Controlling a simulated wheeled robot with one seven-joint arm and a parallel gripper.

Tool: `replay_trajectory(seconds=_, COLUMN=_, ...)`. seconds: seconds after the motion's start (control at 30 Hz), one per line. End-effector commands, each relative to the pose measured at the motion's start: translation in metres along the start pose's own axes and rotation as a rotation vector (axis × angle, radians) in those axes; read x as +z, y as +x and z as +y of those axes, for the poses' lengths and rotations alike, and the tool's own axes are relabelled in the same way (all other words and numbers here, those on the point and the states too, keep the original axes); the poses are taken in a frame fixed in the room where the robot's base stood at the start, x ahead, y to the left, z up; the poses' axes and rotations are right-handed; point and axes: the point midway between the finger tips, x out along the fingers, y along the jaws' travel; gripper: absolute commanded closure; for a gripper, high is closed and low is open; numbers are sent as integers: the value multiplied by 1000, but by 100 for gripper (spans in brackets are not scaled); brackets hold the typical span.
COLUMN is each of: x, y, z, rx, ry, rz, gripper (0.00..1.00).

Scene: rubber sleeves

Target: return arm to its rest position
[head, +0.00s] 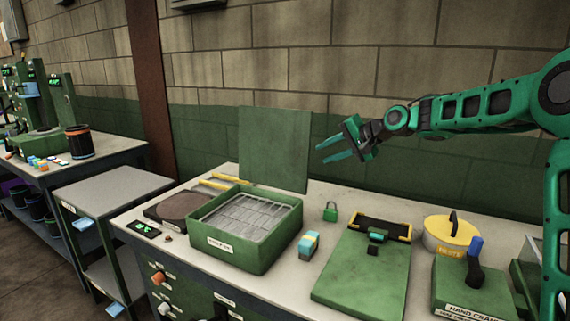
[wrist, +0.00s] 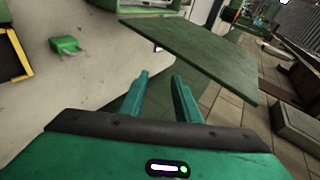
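My gripper (head: 332,149) is raised above the workbench in the head view, at the end of my green arm, and points left. Its two green fingers are spread apart with nothing between them. In the wrist view the fingers (wrist: 160,98) also stand apart and empty. The upright green panel (head: 275,150), which looks like the open lid of the green box, stands to the left of the gripper, and it shows ahead of the fingers in the wrist view (wrist: 195,55).
The workbench (head: 290,275) below holds a green box (head: 240,250) with a grid inside, a green padlock (head: 330,212), a blue and tan block (head: 309,244), a green board (head: 360,275), a yellow-lidded pot (head: 450,235) and a hand-crank box (head: 470,290). A block wall stands behind.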

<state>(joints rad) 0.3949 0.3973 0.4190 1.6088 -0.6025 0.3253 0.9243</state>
Motion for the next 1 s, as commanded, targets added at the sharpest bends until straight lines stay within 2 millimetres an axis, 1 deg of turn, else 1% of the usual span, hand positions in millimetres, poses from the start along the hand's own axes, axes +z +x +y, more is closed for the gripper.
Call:
replay_trajectory(seconds=0.03, x=7, y=-14, z=19, rx=76, ry=-36, rz=16, gripper=71)
replay_trajectory(seconds=0.07, x=11, y=-23, z=32, rx=122, ry=-55, rz=24, gripper=71)
replay_trajectory(seconds=0.1, x=15, y=-36, z=49, rx=184, ry=-79, rz=34, gripper=71)
replay_trajectory(seconds=0.17, x=23, y=-57, z=75, rx=275, ry=-110, rz=46, gripper=71)
replay_trajectory(seconds=0.2, x=28, y=-74, z=93, rx=334, ry=-127, rz=53, gripper=71)
replay_trajectory(seconds=0.27, x=37, y=-101, z=119, rx=421, ry=-147, rz=58, gripper=71)
replay_trajectory(seconds=0.3, x=44, y=-120, z=136, rx=476, ry=-159, rz=59, gripper=71)
replay_trajectory(seconds=0.37, x=55, y=-149, z=160, rx=554, ry=-168, rz=60, gripper=71)
replay_trajectory(seconds=0.4, x=64, y=-168, z=175, rx=603, ry=-172, rz=57, gripper=71)
replay_trajectory(seconds=0.47, x=78, y=-197, z=198, rx=671, ry=-173, rz=49, gripper=71)
replay_trajectory(seconds=0.5, x=89, y=-217, z=212, rx=712, ry=-170, rz=42, gripper=71)
replay_trajectory(seconds=0.57, x=107, y=-245, z=233, rx=770, ry=-163, rz=27, gripper=71)
replay_trajectory(seconds=0.6, x=120, y=-263, z=246, rx=805, ry=-155, rz=15, gripper=71)
replay_trajectory(seconds=0.67, x=141, y=-291, z=266, rx=854, ry=-140, rz=-5, gripper=71)
replay_trajectory(seconds=0.7, x=156, y=-308, z=279, rx=882, ry=-128, rz=-21, gripper=71)
replay_trajectory(seconds=0.77, x=181, y=-333, z=298, rx=919, ry=-105, rz=-47, gripper=71)
replay_trajectory(seconds=0.8, x=198, y=-348, z=310, rx=939, ry=-90, rz=-67, gripper=71)
replay_trajectory(seconds=0.87, x=223, y=-368, z=326, rx=963, ry=-68, rz=-98, gripper=71)
replay_trajectory(seconds=0.9, x=240, y=-380, z=336, rx=975, ry=-52, rz=-118, gripper=71)
replay_trajectory(seconds=1.0, x=276, y=-401, z=355, rx=992, ry=-18, rz=-165, gripper=71)
